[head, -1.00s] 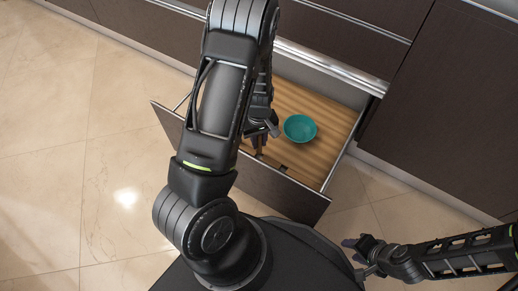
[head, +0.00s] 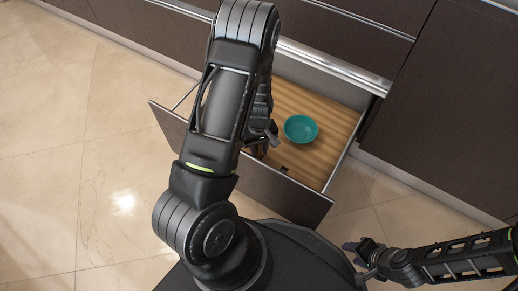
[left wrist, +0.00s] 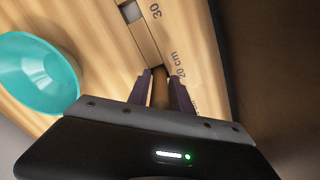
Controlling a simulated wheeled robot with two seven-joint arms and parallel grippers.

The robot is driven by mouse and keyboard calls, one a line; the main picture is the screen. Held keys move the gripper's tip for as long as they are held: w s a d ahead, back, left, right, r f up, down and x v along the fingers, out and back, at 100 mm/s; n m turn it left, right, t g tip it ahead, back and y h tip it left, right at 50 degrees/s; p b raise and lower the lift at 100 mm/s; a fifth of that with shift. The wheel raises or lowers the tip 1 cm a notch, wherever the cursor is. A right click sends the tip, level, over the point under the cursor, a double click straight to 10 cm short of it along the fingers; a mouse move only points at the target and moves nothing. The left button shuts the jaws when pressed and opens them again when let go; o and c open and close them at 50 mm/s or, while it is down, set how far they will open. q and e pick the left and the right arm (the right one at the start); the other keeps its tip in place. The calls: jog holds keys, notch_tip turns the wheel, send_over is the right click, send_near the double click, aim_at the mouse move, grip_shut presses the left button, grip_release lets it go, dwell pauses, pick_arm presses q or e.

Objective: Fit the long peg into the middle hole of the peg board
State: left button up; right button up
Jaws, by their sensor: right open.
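My left gripper (head: 266,143) is low inside the open drawer, partly hidden behind my left arm. In the left wrist view its two purple fingers (left wrist: 162,82) stand on either side of a brown peg (left wrist: 160,90) and appear shut on it; the peg's far end is hard to see. Pale wood with dark square recesses (left wrist: 157,72) and the printed marks "20 cm" and "30" lies beyond the fingertips; I cannot tell for sure whether this is the peg board. My right gripper (head: 357,252) is open and empty, outside the drawer at the lower right.
A teal bowl (head: 300,129) stands in the drawer, right of my left gripper, and shows at left in the left wrist view (left wrist: 38,75). The drawer front (head: 300,203) and metal side rails bound the space. Wooden drawer floor beyond the bowl is clear.

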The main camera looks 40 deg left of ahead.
pick_arm(q)
jog(key=shift+o, duration=1.3)
notch_tip(320, 180, up, 12)
jog(key=p, duration=0.5)
jog(key=shift+f+p, duration=0.15)
jog(key=shift+p, duration=0.25)
jog(key=shift+r, duration=0.3)
